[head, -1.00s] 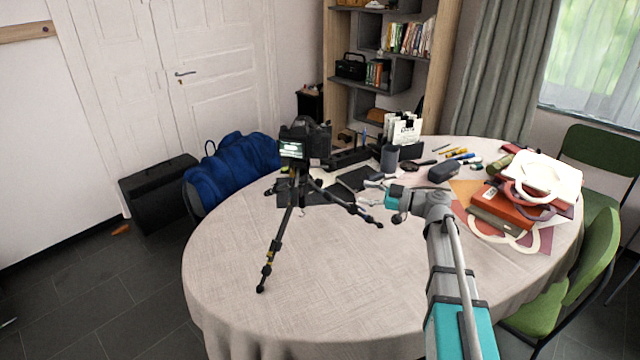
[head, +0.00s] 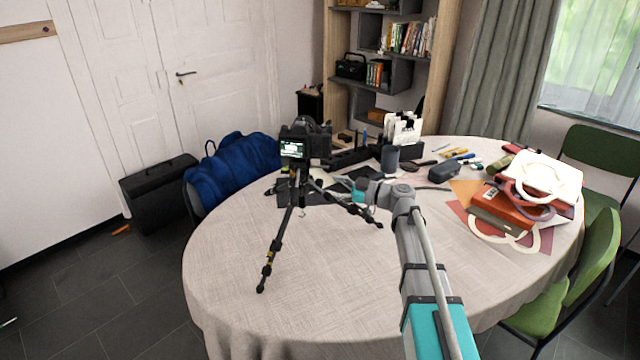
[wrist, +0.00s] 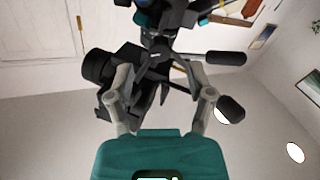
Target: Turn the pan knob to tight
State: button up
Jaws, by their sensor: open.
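A black camera (head: 298,143) stands on a black tripod (head: 272,245) on the round table, its lit screen facing me. My gripper (head: 347,192) is just right of the tripod's upper part in the head view, below the camera. In the wrist view, my open gripper (wrist: 160,70) has its two grey fingers spread on either side of the dark tripod head, with the camera (wrist: 98,66) at left. Dark handle-like parts (wrist: 226,58) stick out to the right. I cannot single out the pan knob, and contact is unclear.
The table (head: 330,290) is clear at the front. A cup (head: 390,158) and small items stand behind my gripper.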

aim_at(322, 183)
jog(key=shift+x, duration=2.4)
grip_shut()
